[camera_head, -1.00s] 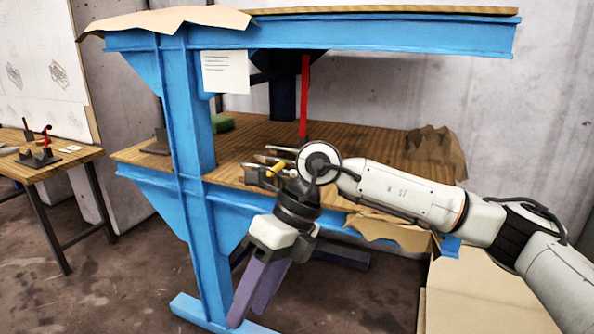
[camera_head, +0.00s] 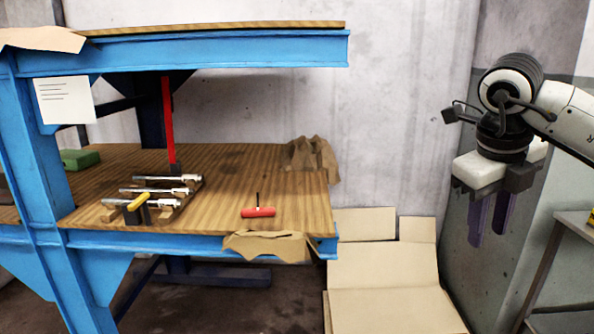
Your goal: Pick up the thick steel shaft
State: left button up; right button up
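Several steel shafts lie side by side on a small wooden rack on the workbench's lower shelf, left of the middle: a back shaft (camera_head: 160,179), a middle shaft (camera_head: 150,191) and a front shaft (camera_head: 160,203). I cannot tell for sure which is the thick one. My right gripper (camera_head: 489,228) hangs at the far right with its dark purple fingers pointing down. The fingers are apart with a gap between them, and nothing shows in it. It is well away from the shafts. My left gripper is not in view.
The blue-framed workbench (camera_head: 200,243) has an upper shelf (camera_head: 220,50) above the shafts. A red post (camera_head: 168,125) stands behind them. A yellow-handled item (camera_head: 138,201) is at the rack's front. A red-handled tool (camera_head: 258,211) lies to the right. Crumpled brown paper (camera_head: 312,157) is at the bench's right end.

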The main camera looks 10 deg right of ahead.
aim_at(150, 177)
jog(key=z, duration=0.4)
jog(key=i, duration=1.85)
jog(key=u, duration=2.8)
